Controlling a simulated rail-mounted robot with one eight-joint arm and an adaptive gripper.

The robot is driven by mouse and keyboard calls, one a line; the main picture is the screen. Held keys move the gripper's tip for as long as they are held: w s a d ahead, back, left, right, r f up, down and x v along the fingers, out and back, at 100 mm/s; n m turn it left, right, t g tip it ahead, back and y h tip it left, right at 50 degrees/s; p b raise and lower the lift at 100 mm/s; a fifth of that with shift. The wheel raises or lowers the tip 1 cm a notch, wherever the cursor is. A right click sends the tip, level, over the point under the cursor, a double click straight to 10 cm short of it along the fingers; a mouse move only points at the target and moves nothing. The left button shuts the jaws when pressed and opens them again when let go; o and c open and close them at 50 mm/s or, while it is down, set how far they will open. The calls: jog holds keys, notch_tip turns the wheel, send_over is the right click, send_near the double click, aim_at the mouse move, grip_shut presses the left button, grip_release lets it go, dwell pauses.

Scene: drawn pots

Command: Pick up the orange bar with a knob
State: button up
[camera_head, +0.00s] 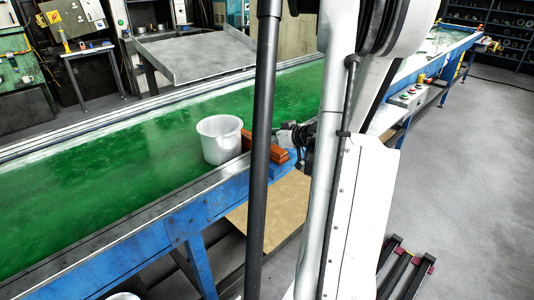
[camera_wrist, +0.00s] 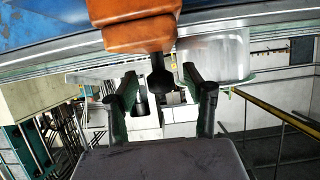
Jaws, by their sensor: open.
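The orange bar (camera_head: 279,155) lies at the near edge of the green conveyor in the head view, partly hidden behind a dark pole. In the wrist view the orange bar (camera_wrist: 140,34) fills the top middle, and its dark knob (camera_wrist: 160,82) points down toward my gripper (camera_wrist: 158,84). My gripper is open, with one finger on each side of the knob in the picture. I cannot tell whether either finger touches it. In the head view my gripper (camera_head: 301,138) is just right of the bar, mostly hidden by my arm.
A white translucent pot (camera_head: 219,140) stands on the green conveyor (camera_head: 120,185), close to the left of the bar. It also shows in the wrist view (camera_wrist: 214,58), right of the bar. The conveyor's blue side frame (camera_head: 150,245) runs below. The belt further left is clear.

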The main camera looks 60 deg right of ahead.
jog(key=shift+w+f, duration=0.1)
jog(key=shift+w, duration=0.1)
grip_shut()
dwell(0.5)
notch_tip(320, 180, up, 10)
jog(key=shift+r+p, duration=0.1)
jog(key=shift+p, duration=0.65)
